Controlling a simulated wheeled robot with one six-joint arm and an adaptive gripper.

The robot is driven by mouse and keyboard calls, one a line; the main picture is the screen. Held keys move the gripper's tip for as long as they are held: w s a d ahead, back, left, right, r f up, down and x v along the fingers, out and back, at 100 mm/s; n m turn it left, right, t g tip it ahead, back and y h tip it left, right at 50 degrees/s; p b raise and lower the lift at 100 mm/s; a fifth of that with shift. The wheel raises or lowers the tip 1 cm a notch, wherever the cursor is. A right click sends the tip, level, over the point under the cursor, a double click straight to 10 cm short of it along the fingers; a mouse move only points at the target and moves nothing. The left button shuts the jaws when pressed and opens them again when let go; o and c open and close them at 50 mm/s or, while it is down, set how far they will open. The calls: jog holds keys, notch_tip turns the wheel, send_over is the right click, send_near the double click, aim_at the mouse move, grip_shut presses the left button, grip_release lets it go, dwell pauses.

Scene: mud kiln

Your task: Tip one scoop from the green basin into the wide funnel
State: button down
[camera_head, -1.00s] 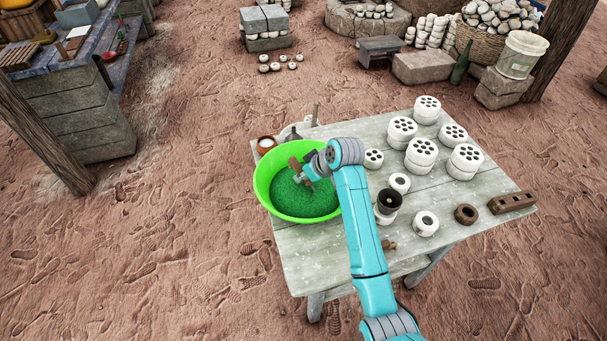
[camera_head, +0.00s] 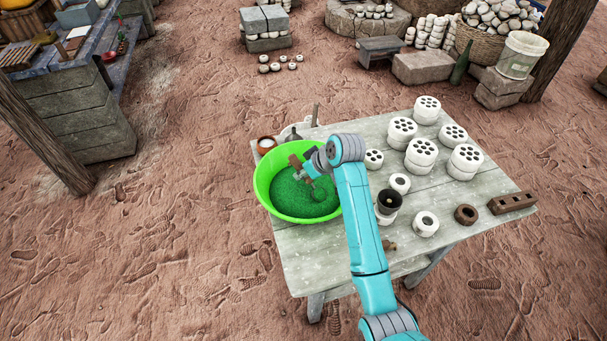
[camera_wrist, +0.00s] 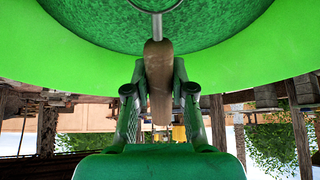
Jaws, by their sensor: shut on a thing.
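The bright green basin (camera_head: 268,182) stands on the left end of the table and holds dark green granules (camera_head: 303,192). In the wrist view its green wall (camera_wrist: 60,50) fills the upper part. My gripper (camera_head: 309,164) is over the basin, shut on the brown wooden handle of a scoop (camera_wrist: 158,80). The scoop's metal shank points to the granules; its bowl is not clear in either view. A dark funnel (camera_head: 389,197) sits on a white piece right of my arm, near the table's middle.
Several white perforated blocks (camera_head: 421,152) stand on the table's right half. A brown ring (camera_head: 466,214) and a brown perforated bar (camera_head: 512,202) lie at the right edge. The table's front left (camera_head: 310,255) is bare.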

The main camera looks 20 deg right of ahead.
notch_tip(320, 180, up, 11)
jog(key=shift+r, duration=0.15)
dwell(1.4)
dwell(0.5)
